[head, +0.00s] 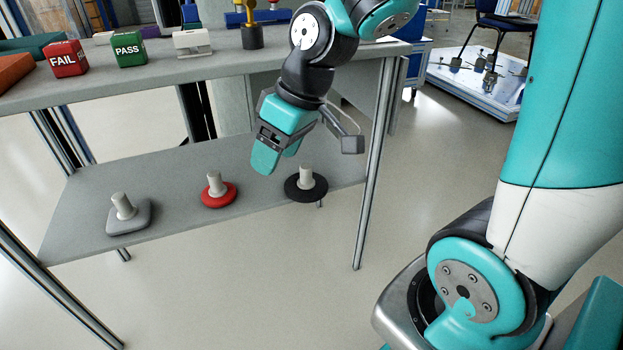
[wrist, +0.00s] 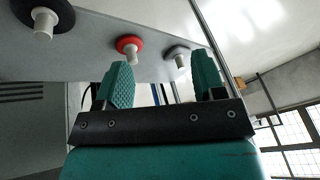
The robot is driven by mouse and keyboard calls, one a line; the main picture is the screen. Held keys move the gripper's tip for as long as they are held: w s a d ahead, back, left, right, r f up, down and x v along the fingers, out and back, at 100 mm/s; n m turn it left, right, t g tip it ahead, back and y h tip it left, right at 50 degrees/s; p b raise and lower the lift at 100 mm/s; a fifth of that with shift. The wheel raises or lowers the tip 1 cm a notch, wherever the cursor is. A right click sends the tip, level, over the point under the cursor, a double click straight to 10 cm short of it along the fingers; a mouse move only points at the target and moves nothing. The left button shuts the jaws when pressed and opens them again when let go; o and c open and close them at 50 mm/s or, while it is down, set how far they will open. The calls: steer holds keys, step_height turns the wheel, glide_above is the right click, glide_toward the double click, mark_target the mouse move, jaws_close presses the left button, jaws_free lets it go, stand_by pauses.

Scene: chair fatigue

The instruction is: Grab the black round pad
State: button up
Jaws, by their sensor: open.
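The black round pad (head: 293,190) lies at the right end of the lower shelf, with a light grey peg standing up from its middle. In the wrist view the black pad (wrist: 62,22) is at the upper left, partly cut off by the frame edge. My gripper (head: 268,160) is open and empty, above the shelf and to the left of the black pad, apart from it. In the wrist view both fingers of my gripper (wrist: 163,80) show spread apart with nothing between them.
On the lower shelf (head: 90,180) are a red round pad (head: 228,196) and a grey square pad (head: 143,217), each with a peg. The upper shelf (head: 160,76) holds a red FAIL cube (head: 67,60) and green PASS cube (head: 130,50). A metal table leg (head: 368,200) stands right of the black pad.

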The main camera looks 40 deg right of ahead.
steer(key=w+d+f+m+t, duration=0.1)
steer(key=w+d+f, duration=0.1)
steer(key=w+d, duration=0.35)
steer(key=t+h, duration=0.1)
steer(key=h, duration=0.1)
glide_toward(307, 166)
steer(key=shift+m, duration=0.4)
steer(key=b+x, duration=0.5)
steer(key=x, duration=0.2)
steer(key=shift+s, duration=0.2)
steer(key=shift+b+x, duration=1.9)
steer(key=shift+x, duration=1.15)
steer(key=shift+r, duration=0.1)
steer(key=shift+c, duration=0.2)
steer(key=c, duration=1.1)
jaws_close()
steer(key=shift+r, duration=0.15)
